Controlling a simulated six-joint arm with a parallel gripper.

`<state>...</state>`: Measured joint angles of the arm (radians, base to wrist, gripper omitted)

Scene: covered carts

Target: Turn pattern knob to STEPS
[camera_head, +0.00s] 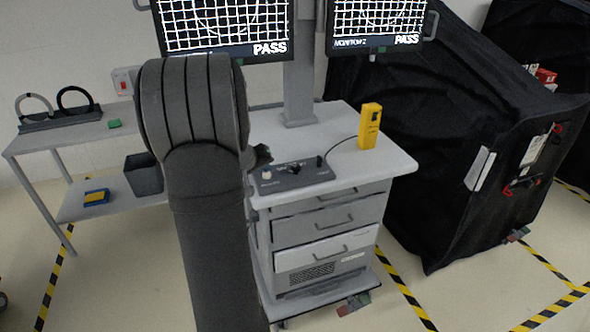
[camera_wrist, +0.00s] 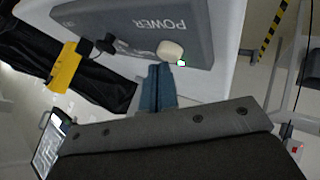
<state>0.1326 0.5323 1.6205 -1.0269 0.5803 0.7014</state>
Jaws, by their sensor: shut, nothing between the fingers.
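The grey control box (camera_head: 312,178) lies on the cart top, with a cream knob (camera_head: 266,175) at its left end and dark knobs (camera_head: 294,168) and (camera_head: 319,160) further right. In the wrist view the box (camera_wrist: 135,22) appears upside down, with POWER printed near the cream knob (camera_wrist: 170,50). A dark knob (camera_wrist: 106,43) stands further left there. I cannot read a PATTERN or STEPS label. My gripper (camera_wrist: 160,70) is shut and empty, its blue-grey fingertips just beside the cream knob; contact cannot be told. In the head view my arm mostly hides it, with a dark part (camera_head: 262,154) showing behind the box.
A yellow handheld device (camera_head: 369,126) stands at the cart's right, its cable running to the box. Two monitors (camera_head: 225,25) (camera_head: 375,22) showing PASS hang above on a post (camera_head: 298,85). A black-covered cart (camera_head: 440,130) stands right. A side table (camera_head: 70,138) stands left.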

